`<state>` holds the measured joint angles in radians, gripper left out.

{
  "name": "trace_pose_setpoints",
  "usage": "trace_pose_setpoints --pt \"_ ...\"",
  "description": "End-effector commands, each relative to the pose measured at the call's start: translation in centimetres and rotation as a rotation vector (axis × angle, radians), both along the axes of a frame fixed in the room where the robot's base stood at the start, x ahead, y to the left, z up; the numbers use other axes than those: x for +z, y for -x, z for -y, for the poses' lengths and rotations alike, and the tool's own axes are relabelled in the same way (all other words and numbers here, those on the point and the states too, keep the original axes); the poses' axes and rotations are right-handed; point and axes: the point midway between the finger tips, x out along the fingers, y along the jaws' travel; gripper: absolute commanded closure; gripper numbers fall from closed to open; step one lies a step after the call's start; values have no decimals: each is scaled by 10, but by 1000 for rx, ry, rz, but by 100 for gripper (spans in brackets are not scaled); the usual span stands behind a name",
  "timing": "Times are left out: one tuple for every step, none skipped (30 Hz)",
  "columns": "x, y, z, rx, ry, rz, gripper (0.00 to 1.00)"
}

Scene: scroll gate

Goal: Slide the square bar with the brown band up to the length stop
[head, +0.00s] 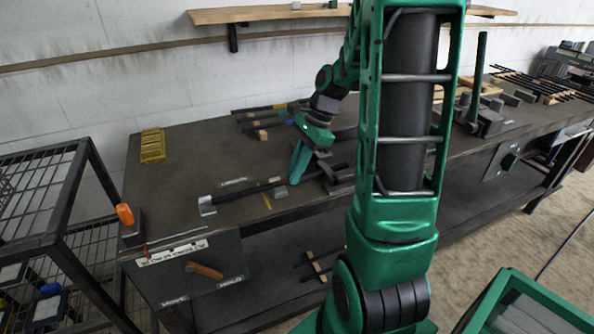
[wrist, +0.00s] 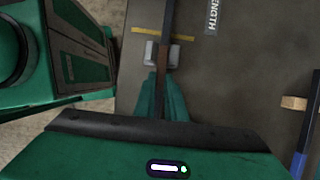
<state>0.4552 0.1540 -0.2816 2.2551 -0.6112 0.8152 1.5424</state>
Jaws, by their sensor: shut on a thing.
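The square bar (wrist: 168,15) lies along the bench with its brown band (wrist: 163,58) showing in the wrist view, just beyond my fingertips. In the head view the bar (head: 240,192) runs from the dark fixture by my gripper towards the length stop (head: 207,206), a grey metal angle at the left. The bar's left end is close to the stop; I cannot tell whether they touch. My gripper (wrist: 160,98) is shut on the bar behind the brown band, its green fingers on either side; it also shows in the head view (head: 298,172). The bar's far end is hidden by my arm.
A grey guide block (wrist: 151,53) flanks the bar near a yellow line (wrist: 185,37). Other bars (head: 262,109) lie on wooden spacers behind. A yellow bin (head: 153,145) stands at the back left, and an orange-handled tool (head: 125,214) at the left edge.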

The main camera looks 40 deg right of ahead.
Motion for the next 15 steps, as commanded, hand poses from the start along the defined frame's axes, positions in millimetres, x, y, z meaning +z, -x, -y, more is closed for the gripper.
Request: trace_pose_setpoints --pt "0 -1 -4 5 -2 1 100" --pt "0 -1 -4 4 -1 0 100" --pt "0 -1 -5 4 -1 0 100" --pt "0 -1 -6 3 0 0 100" --pt "0 -1 -7 2 0 0 100" --pt "0 -2 -8 2 0 0 100" --pt "0 -2 -8 2 0 0 100" --pt "0 -2 -9 2 1 0 100" --pt "0 -3 -10 1 1 -1 100" --pt "0 -3 -11 1 1 -1 100" --pt "0 -3 -12 1 1 -1 100" --pt "0 -3 -13 1 1 -1 100" --pt "0 -4 -14 0 1 -1 100" --pt "0 -4 -15 0 2 -1 100" --pt "0 -4 -16 0 2 -1 100"
